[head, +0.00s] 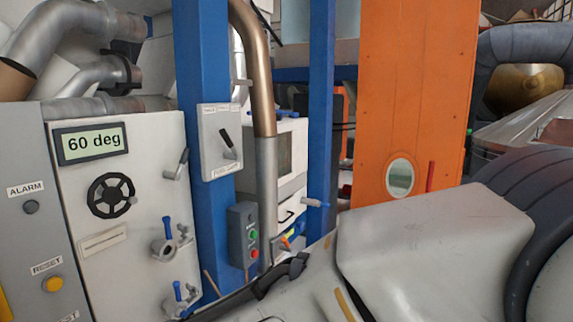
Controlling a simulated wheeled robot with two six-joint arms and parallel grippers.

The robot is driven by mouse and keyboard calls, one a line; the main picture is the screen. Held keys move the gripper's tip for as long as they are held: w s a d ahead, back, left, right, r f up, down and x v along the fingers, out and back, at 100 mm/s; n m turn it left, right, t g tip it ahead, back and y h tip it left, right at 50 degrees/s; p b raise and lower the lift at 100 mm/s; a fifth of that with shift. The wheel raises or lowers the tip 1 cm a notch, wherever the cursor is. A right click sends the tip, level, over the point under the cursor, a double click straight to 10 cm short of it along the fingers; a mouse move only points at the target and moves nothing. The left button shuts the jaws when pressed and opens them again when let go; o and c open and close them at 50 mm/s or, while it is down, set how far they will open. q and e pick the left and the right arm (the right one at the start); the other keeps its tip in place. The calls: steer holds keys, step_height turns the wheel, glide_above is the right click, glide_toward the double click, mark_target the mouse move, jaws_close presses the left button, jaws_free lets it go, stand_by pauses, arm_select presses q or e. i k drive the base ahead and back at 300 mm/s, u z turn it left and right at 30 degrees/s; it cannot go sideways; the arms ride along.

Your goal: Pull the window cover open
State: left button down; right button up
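I cannot tell for certain which part is the window cover. A white box (297,185) with a dull grey window pane (286,154) stands behind the blue posts, partly hidden by a vertical pipe. An orange panel (415,90) with a small oval window (400,177) stands to its right. A large scratched grey arm link, seemingly mine, fills the lower right. A dark hooked part (282,276) at its far end may be my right gripper; its fingers cannot be made out. It appears below the white box, and contact cannot be judged. My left gripper is not in view.
Blue posts (208,140) and a bent brown-and-grey pipe (266,170) stand in front of the box. A white panel with a handwheel (111,195) and "60 deg" display (93,143) is at left.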

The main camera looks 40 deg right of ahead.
mark_target(292, 127)
steer(key=u, duration=0.05)
steer(key=k, duration=1.2)
steer(key=z, duration=0.6)
steer(key=i, duration=0.55)
steer(key=z, duration=1.15)
steer(key=i, duration=1.35)
steer(key=u, duration=0.8)
steer(key=i, duration=0.55)
steer(key=u, duration=0.5)
